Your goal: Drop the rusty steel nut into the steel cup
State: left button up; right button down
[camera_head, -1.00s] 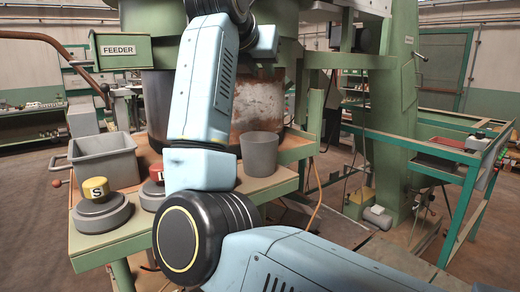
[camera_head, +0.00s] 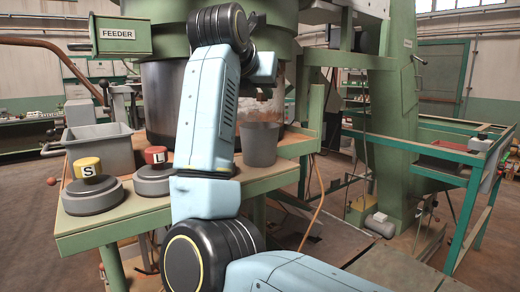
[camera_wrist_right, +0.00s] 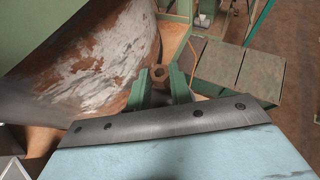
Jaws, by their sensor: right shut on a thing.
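The rusty steel nut (camera_wrist_right: 158,73), a brown hexagonal nut with a hole, is between the green fingertips of my right gripper (camera_wrist_right: 159,77) in the right wrist view. The gripper is shut on it. In the head view the hand is high, above and behind the steel cup, and I cannot make out its fingers or the nut. The steel cup (camera_head: 259,143), a plain grey tapered cup, stands upright on the green-edged table, right of my forearm. Its inside is not clearly visible. I cannot identify the cup in the wrist view. My left gripper is not in view.
A grey bin (camera_head: 101,148) stands at the table's left. Yellow S (camera_head: 88,167) and red L (camera_head: 155,157) buttons sit on grey bases. The large rusty hopper (camera_wrist_right: 90,65) is close to my right gripper. A green post (camera_head: 395,130) stands right of the table.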

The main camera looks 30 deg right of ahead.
jog(key=c, duration=1.2)
grip_release()
jog(key=v, duration=1.3)
jog(key=shift+s+a+r+b, duration=0.1)
jog(key=shift+a+b, duration=0.1)
jog(key=shift+b, duration=0.1)
